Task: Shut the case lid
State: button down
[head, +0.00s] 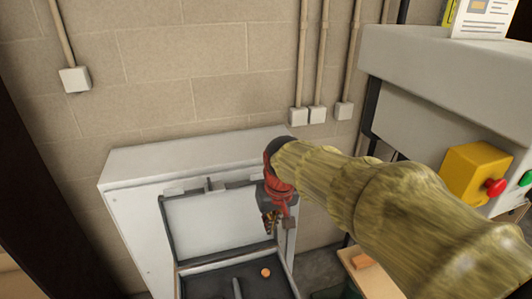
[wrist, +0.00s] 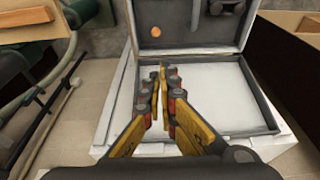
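The case is open. Its lid (head: 215,225) stands raised, with a pale inner face and a dark rim; it also shows in the wrist view (wrist: 220,95). The dark-lined case base (head: 218,282) lies below it in the head view and at the top of the wrist view (wrist: 190,28). My gripper (head: 270,226) is at the lid's upper right in the head view. In the wrist view its fingertips (wrist: 165,70) are together with nothing between them, over the lid's inner side near one side rim. Whether they touch the lid I cannot tell.
A small orange round thing (head: 265,272) lies in the case base. A pale cabinet (head: 130,205) stands behind and around the lid, against the block wall. A grey machine with a yellow box and red button (head: 495,187) stands at the right.

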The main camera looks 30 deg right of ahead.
jog(key=w+d+r+t+p, duration=0.1)
jog(key=w+d+r, duration=0.25)
jog(key=w, duration=0.45)
jog(key=w+d+r+p, duration=0.1)
jog(key=w+d+r, duration=0.25)
jog(key=w, duration=0.35)
jog(key=w+d+r+t+p, duration=0.1)
jog(key=w+d+r+p, duration=0.2)
jog(key=w, duration=0.5)
notch_tip(320, 180, down, 8)
jog(key=d, duration=0.1)
jog(key=shift+w+f, duration=0.15)
jog(key=shift+f, duration=0.05)
jog(key=shift+b, duration=0.3)
